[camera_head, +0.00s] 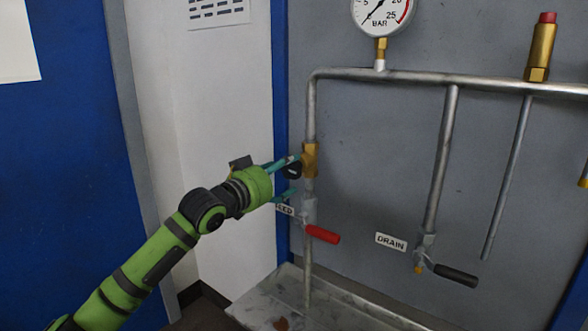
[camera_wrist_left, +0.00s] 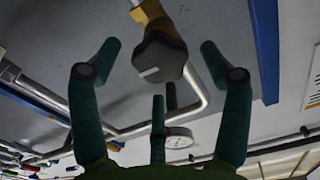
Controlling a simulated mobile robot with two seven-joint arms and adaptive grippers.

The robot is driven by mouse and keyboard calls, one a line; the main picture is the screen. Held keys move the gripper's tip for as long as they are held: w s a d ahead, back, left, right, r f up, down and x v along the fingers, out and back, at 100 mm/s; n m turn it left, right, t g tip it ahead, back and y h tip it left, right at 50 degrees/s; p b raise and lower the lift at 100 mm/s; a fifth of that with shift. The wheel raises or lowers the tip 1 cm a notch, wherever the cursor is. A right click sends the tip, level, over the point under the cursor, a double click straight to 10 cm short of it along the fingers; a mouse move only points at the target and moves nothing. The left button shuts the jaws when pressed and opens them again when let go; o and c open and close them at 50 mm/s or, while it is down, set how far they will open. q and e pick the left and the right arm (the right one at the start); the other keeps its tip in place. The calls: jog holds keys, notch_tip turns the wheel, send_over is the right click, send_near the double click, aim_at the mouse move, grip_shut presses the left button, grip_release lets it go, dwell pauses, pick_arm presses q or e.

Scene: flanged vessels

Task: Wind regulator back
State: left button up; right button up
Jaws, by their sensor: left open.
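The regulator is a brass body (camera_head: 311,160) on the left upright pipe, with a dark faceted knob (camera_head: 292,171) facing left. In the left wrist view the knob (camera_wrist_left: 160,58) shows a pale line on its face, and part of the brass body (camera_wrist_left: 148,12) shows behind it. My left gripper (camera_head: 294,176) is open at the knob. In the wrist view its teal fingers (camera_wrist_left: 159,50) stand on either side of the knob, with a visible gap on each side. The pressure gauge (camera_head: 383,12) is cut by the top edge; its needle points low left. My right gripper is not in view.
Below the regulator is a red lever (camera_head: 322,234) by a partly hidden label. A black lever (camera_head: 456,275) sits at the "DRAIN" label (camera_head: 391,242). A brass fitting with a red cap (camera_head: 541,47) stands on the top pipe (camera_head: 430,77). A grey tray (camera_head: 330,312) lies below.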

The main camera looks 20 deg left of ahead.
aim_at(288, 169)
pick_arm(q)
jog(key=shift+x, duration=0.75)
jog(key=shift+p+x, duration=0.3)
jog(key=shift+x, duration=0.6)
jog(key=c, duration=1.2)
jog(key=shift+r, duration=0.1)
